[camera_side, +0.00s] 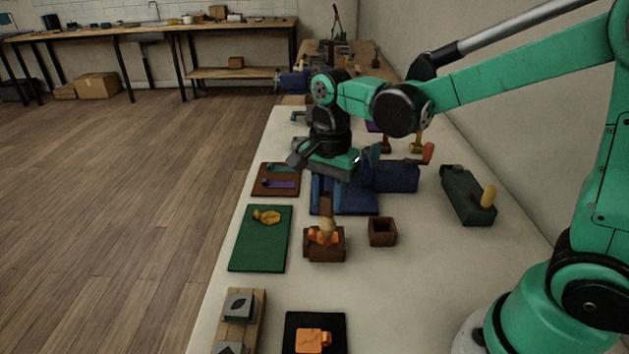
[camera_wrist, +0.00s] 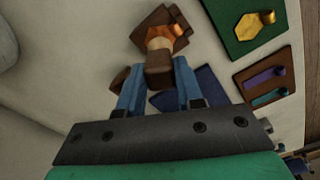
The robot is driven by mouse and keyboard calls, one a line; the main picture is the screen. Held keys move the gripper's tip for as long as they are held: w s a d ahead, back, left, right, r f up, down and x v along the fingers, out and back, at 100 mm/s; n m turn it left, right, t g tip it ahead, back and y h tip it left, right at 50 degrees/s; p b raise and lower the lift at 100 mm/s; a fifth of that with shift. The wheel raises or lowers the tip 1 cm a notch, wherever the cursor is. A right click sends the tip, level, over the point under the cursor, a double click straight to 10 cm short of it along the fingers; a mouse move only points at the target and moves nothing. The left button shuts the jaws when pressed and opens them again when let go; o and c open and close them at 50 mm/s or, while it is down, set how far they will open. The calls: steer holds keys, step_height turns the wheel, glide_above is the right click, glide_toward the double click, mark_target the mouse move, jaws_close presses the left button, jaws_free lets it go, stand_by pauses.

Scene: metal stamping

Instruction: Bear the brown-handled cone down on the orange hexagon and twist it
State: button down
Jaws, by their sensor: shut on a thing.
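The brown-handled cone stands roughly upright, its pale tan cone (camera_side: 328,226) pointing down and its brown handle (camera_side: 326,205) up. My gripper (camera_side: 326,196) is above it, shut on the handle; in the wrist view the blue fingers of my gripper (camera_wrist: 158,78) sit on both sides of the handle (camera_wrist: 159,66). The orange hexagon (camera_side: 316,239) lies in a brown wooden holder (camera_side: 325,254), directly under the cone, and shows partly in the wrist view (camera_wrist: 178,30). The cone's tip appears to meet the orange piece, but the exact contact is hidden.
A small open brown box (camera_side: 382,232) stands right of the holder. A green mat (camera_side: 255,250) with a yellow piece (camera_side: 266,217) lies left. A blue vise (camera_side: 392,178) stands behind, and a dark green block (camera_side: 466,200) at right. A black mat (camera_side: 290,335) bears another orange piece (camera_side: 312,341).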

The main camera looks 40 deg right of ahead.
steer(key=n, duration=0.2)
steer(key=shift+n, duration=0.4)
steer(key=n, duration=0.2)
steer(key=shift+n, duration=0.4)
steer(key=n, duration=0.2)
steer(key=shift+n, duration=0.4)
steer(key=n, duration=0.3)
